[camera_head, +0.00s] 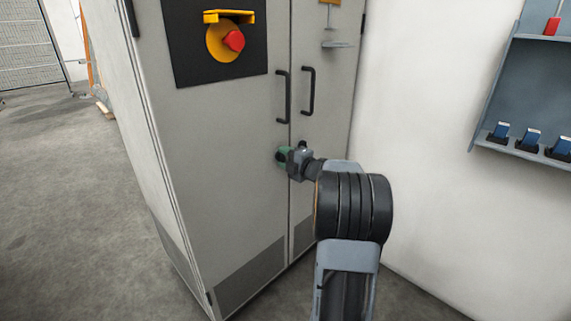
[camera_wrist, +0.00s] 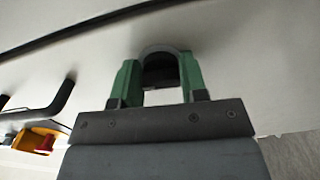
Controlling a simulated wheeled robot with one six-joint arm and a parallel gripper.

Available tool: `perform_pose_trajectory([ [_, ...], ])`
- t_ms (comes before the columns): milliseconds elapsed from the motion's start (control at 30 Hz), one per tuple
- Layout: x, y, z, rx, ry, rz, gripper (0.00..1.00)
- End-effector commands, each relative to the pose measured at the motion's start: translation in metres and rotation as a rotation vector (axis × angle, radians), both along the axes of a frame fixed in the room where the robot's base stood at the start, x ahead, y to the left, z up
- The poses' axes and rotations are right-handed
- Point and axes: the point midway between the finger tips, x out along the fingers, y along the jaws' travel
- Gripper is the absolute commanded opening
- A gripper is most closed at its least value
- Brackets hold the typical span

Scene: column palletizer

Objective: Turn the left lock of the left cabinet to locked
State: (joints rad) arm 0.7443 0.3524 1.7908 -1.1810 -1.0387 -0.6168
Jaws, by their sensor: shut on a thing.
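The grey two-door cabinet (camera_head: 215,150) stands ahead in the head view. My gripper (camera_head: 284,157) is at the left door, near its right edge and below the left door handle (camera_head: 283,97). In the wrist view its green fingers (camera_wrist: 160,82) are on both sides of a dark round-topped lock (camera_wrist: 160,64) on the pale door (camera_wrist: 230,50), shut on it. In the head view the gripper hides this lock. The lock's turn position cannot be told from these views.
A right door handle (camera_head: 308,91) stands out beside the left one. A yellow and red rotary switch (camera_head: 228,40) sits on a black panel higher on the left door. A wall shelf (camera_head: 525,150) with blue devices is at the right. Open floor (camera_head: 75,200) lies at the left.

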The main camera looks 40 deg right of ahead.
Motion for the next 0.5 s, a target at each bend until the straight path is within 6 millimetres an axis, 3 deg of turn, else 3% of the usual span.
perform_pose_trajectory([
  [500, 0.0001, 0.0002, -0.0001, -0.063, -0.009, 0.001, 0.16],
])
